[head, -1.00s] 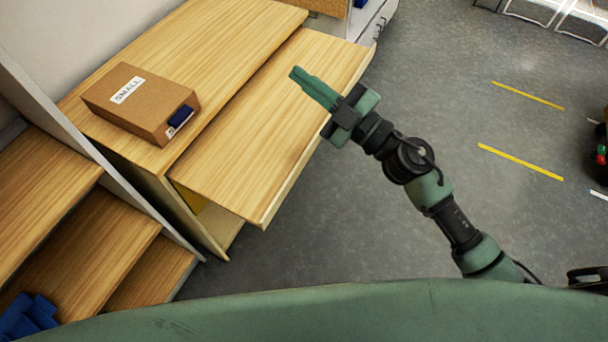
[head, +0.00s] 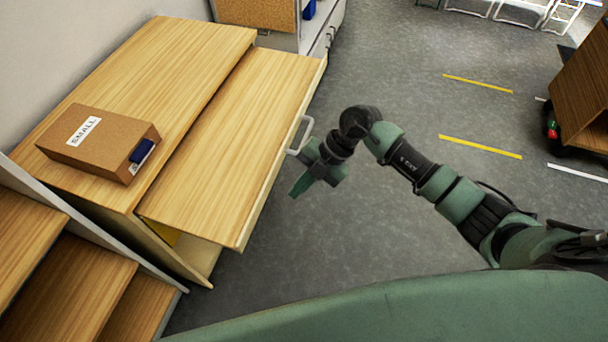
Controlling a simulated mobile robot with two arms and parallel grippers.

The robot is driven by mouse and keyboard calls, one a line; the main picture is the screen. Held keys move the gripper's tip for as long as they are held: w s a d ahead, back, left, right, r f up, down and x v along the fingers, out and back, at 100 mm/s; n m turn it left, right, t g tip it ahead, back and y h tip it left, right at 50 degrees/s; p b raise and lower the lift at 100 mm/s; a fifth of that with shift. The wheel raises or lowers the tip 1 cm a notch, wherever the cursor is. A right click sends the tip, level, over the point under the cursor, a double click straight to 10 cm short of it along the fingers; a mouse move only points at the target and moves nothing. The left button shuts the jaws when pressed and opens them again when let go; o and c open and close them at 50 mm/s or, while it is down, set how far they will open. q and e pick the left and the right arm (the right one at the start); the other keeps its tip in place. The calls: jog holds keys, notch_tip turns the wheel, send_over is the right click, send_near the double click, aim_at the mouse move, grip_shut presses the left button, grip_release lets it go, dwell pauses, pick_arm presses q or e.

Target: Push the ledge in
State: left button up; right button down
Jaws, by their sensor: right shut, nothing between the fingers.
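The ledge (head: 235,135) is a light wood board sticking out from the wooden cabinet (head: 165,65) toward the right. A pale handle (head: 301,136) stands on its front face. My right gripper (head: 298,190) is shut and empty. It is in front of the ledge, just below the handle in the picture, pointing down and left. I cannot tell whether any part of it touches the ledge front. My left gripper is not in view.
A cardboard box marked SMALL (head: 100,142) lies on the cabinet top. Wooden steps or shelves (head: 80,270) stand at the lower left. Grey floor (head: 400,240) with yellow lines is open to the right. A brown wooden unit (head: 585,95) stands at the far right.

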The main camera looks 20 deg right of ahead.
jog(key=w+a+f+p, duration=0.1)
jog(key=w+a+f, duration=0.1)
jog(key=a, duration=0.4)
jog(key=shift+f, duration=0.6)
